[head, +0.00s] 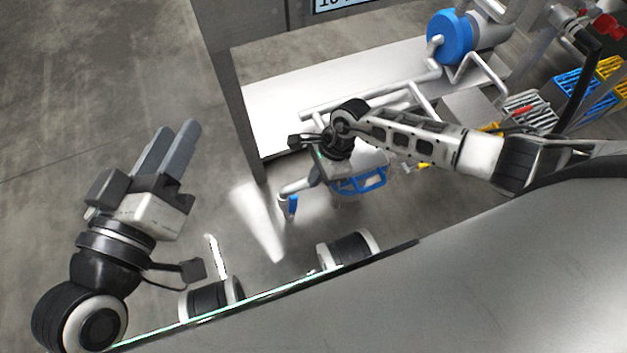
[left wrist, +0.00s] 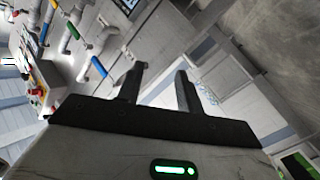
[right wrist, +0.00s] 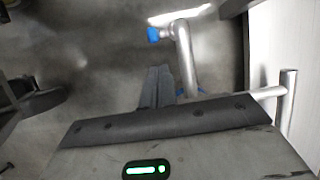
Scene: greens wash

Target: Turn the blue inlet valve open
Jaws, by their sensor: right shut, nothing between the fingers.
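A blue valve handle (head: 292,206) sits at the end of a bent grey pipe, just left of my right gripper (head: 335,168) in the head view. The right wrist view shows the blue handle (right wrist: 153,35) beyond the shut fingers (right wrist: 157,80), apart from them. My right gripper holds nothing; its fingertips are hidden in the head view. My left gripper (head: 168,150) is open and empty, away to the left. I cannot tell which blue part is the inlet valve.
A blue wheel (head: 450,38) is on piping at the back right. A blue slatted part (head: 360,184) lies beside my right gripper. A pale bench top (head: 285,105) and grey post (head: 228,85) stand behind. Coloured crates (head: 575,90) are at right. Floor at left is clear.

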